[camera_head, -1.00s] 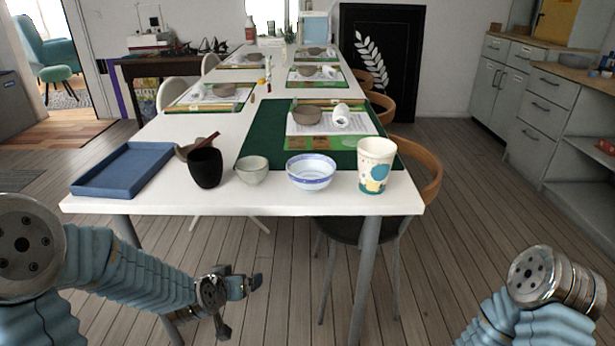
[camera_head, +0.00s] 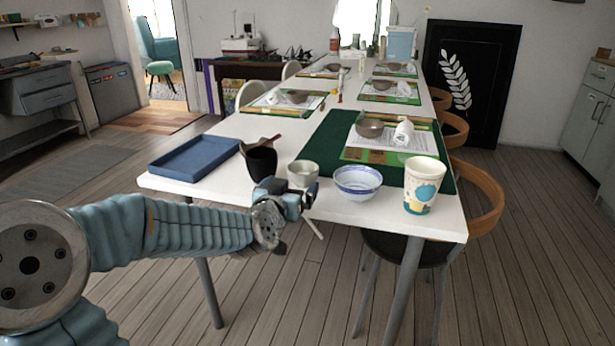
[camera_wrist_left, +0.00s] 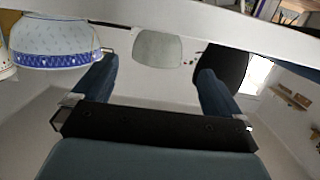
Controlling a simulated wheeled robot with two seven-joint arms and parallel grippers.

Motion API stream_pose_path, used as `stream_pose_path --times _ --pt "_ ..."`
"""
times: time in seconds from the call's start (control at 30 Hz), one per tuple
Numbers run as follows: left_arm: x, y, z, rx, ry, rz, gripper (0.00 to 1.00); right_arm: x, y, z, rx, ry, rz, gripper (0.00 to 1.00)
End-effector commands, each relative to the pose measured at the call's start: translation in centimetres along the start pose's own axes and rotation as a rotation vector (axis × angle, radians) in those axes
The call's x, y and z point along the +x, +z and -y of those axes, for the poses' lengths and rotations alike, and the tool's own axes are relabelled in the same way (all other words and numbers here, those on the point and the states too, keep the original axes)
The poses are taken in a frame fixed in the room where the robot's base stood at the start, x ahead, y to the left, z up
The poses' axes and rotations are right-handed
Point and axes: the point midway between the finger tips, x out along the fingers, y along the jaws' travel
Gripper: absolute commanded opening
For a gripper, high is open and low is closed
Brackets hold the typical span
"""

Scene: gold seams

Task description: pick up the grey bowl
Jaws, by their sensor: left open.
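A small pale grey bowl (camera_head: 303,173) stands upright near the table's front edge, between a black cup (camera_head: 261,161) and a white bowl with blue bands (camera_head: 358,183). My left gripper (camera_head: 288,190) is open and empty at the front edge, just in front of the grey bowl and overlapping its lower part in the head view. In the left wrist view, the grey bowl (camera_wrist_left: 158,47) shows beyond the gap between the two spread blue fingers (camera_wrist_left: 155,80), apart from them. My right gripper is not in view.
The white table (camera_head: 222,197) also holds a blue tray (camera_head: 195,157) at left and a patterned paper cup (camera_head: 423,186) at right. A dark green mat (camera_head: 322,150) lies behind the bowls, with a darker bowl (camera_head: 369,128) on it. Chairs stand along the right side.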

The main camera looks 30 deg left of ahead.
Motion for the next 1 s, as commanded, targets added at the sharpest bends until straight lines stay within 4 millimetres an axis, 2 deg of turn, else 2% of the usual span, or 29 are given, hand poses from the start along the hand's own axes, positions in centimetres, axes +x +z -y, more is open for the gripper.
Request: stream_pose_path --times 0.1,0.37,0.6,0.7,0.9,1.0 --pt "2.4 0.0 -0.1 0.002 0.000 0.001 1.00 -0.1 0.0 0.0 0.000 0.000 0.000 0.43" --pt "4.9 -0.2 -0.1 0.002 0.001 0.001 1.00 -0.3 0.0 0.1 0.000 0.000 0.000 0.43" --pt "8.6 -0.6 -0.3 0.001 0.000 0.001 1.00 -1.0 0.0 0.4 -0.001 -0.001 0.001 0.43" --pt "9.3 -0.6 -0.3 0.002 0.001 0.000 1.00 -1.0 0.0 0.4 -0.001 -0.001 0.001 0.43" --pt "9.3 -0.5 -0.3 0.001 0.001 0.000 1.00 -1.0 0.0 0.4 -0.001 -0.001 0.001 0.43" --pt "9.3 -0.5 -0.3 0.001 0.001 0.000 0.86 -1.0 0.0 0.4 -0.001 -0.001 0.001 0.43"
